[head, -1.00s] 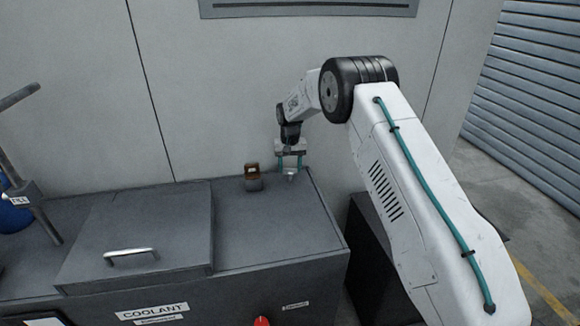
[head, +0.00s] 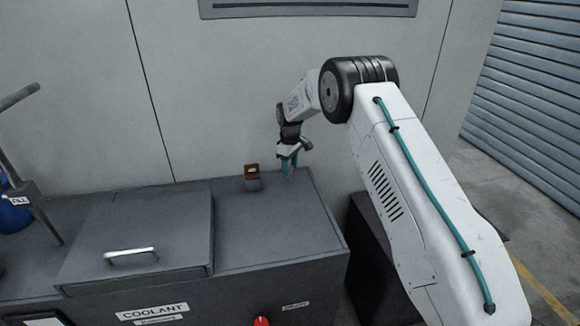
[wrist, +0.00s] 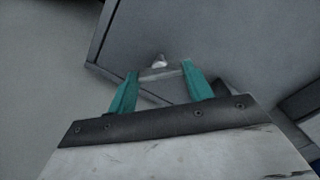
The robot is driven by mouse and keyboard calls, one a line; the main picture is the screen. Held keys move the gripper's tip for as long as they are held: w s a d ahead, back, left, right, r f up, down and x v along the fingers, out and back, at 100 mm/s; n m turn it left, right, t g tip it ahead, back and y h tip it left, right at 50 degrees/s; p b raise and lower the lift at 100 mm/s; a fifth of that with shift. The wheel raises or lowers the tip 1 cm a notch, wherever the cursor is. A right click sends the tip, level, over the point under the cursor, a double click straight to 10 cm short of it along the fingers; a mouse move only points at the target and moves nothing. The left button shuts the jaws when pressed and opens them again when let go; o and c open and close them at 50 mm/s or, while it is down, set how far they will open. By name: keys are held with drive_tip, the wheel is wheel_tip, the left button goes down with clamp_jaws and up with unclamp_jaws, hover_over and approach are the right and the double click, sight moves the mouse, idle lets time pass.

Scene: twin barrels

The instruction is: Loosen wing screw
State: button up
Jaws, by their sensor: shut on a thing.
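The wing screw (wrist: 160,72) shows in the wrist view as a pale grey bar with a small pointed tip beyond it. It lies between the teal fingertips of my gripper (wrist: 159,70), which is shut on it. In the head view my gripper (head: 289,168) points down at the right back of the dark machine top (head: 265,235). There the fingers mostly hide the screw, and its threads cannot be seen.
A small grey block with a brown top (head: 252,177) stands just left of my gripper. A lid with a metal handle (head: 130,256) lies further left. A pale wall rises close behind. The machine top in front of my gripper is clear.

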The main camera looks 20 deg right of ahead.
drive_tip(key=n, duration=0.4)
drive_tip(key=shift+n, duration=0.3)
drive_tip(key=shift+a+n, duration=0.1)
drive_tip(key=shift+n, duration=1.8)
drive_tip(key=shift+f, duration=0.1)
drive_tip(key=o, duration=1)
wheel_tip(320, 180, up, 8)
drive_tip(key=shift+f, duration=0.1)
